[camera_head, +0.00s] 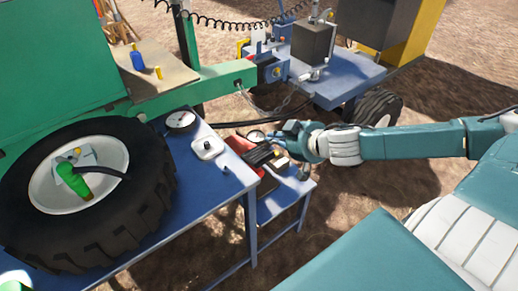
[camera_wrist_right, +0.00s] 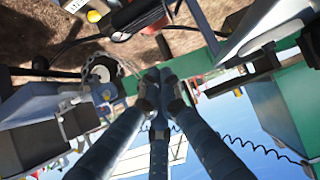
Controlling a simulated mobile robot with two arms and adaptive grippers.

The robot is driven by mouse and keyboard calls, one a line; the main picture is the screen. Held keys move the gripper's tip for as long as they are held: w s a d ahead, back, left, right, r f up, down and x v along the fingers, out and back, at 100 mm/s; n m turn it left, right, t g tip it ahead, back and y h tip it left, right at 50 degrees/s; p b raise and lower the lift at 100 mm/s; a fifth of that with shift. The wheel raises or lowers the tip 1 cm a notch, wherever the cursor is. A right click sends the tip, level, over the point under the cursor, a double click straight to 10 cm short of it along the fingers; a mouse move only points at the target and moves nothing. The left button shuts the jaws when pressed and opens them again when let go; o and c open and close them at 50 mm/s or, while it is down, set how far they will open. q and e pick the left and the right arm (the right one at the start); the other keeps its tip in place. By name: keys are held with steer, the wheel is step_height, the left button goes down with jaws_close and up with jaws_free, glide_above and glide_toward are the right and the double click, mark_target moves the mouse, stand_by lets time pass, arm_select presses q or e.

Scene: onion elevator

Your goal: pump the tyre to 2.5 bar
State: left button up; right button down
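My right gripper (camera_head: 282,137) is just right of this gauge. In the right wrist view its fingertips (camera_wrist_right: 162,84) meet, with nothing visible between them. My left gripper does not show.
A larger round dial (camera_head: 180,121) and a white square block (camera_head: 207,147) with a dark knob lie on the blue table (camera_head: 215,185). A blue wheeled cart (camera_head: 340,80) is at the back. Bare ground lies right of the table.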

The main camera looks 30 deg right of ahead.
steer(key=b+x, duration=0.2)
glide_above(260, 154)
steer(key=f, duration=0.3)
steer(key=shift+w+a+f+b, duration=0.15)
steer(key=shift+w+f+b, duration=0.15)
steer(key=shift+w+f, duration=0.45)
steer(key=shift+f, duration=0.2)
steer(key=shift+s+f+b, duration=0.25)
steer(key=shift+f+b, duration=0.05)
steer(key=shift+f, duration=0.2)
steer(key=shift+s+f+b, duration=0.25)
steer(key=shift+f+b, duration=0.05)
steer(key=shift+f, duration=0.25)
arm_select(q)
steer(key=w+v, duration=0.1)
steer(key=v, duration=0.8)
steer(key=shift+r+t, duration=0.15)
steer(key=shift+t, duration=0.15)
arm_select(e)
steer(key=shift+s+f, duration=0.25)
steer(key=shift+f, duration=0.25)
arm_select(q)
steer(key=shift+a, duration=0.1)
